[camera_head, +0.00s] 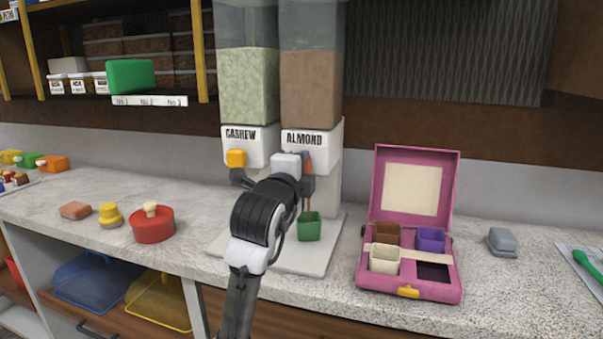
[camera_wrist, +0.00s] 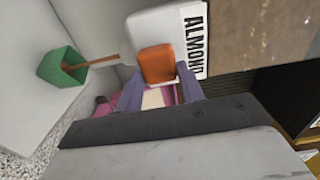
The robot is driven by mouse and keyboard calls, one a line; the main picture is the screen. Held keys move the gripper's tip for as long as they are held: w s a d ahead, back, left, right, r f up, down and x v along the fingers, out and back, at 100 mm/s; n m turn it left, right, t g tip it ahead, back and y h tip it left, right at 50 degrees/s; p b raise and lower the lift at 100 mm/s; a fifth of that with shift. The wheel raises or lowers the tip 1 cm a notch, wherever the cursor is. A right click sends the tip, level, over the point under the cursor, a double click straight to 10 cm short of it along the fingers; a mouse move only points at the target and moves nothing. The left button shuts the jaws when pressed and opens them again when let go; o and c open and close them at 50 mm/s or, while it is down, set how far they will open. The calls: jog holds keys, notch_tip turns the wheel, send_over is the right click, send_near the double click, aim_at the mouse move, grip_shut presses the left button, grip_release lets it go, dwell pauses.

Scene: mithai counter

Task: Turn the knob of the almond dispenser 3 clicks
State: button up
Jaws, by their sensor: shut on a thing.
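The almond dispenser (camera_head: 312,139) stands to the right of the cashew dispenser (camera_head: 248,139), its clear hopper holding brown contents. Its white front with the ALMOND label (camera_wrist: 194,40) shows in the wrist view. My gripper (camera_wrist: 157,82) is shut on the orange knob (camera_wrist: 156,62), one finger on each side. In the head view my wrist hides most of the knob. A green cup (camera_head: 309,227) stands below the almond dispenser on the white base. A thin brown streak (camera_wrist: 92,61) runs from under the dispenser to this cup (camera_wrist: 62,67).
The cashew dispenser's yellow knob (camera_head: 236,158) is close left of my wrist. An open pink box (camera_head: 365,268) with small cups stands to the right. A red pot (camera_head: 152,226) and yellow weight (camera_head: 110,215) stand left. The counter front is clear between them.

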dwell(0.4)
jog(key=o, duration=1)
jog(key=b+v, duration=0.2)
jog(key=v, duration=1.2)
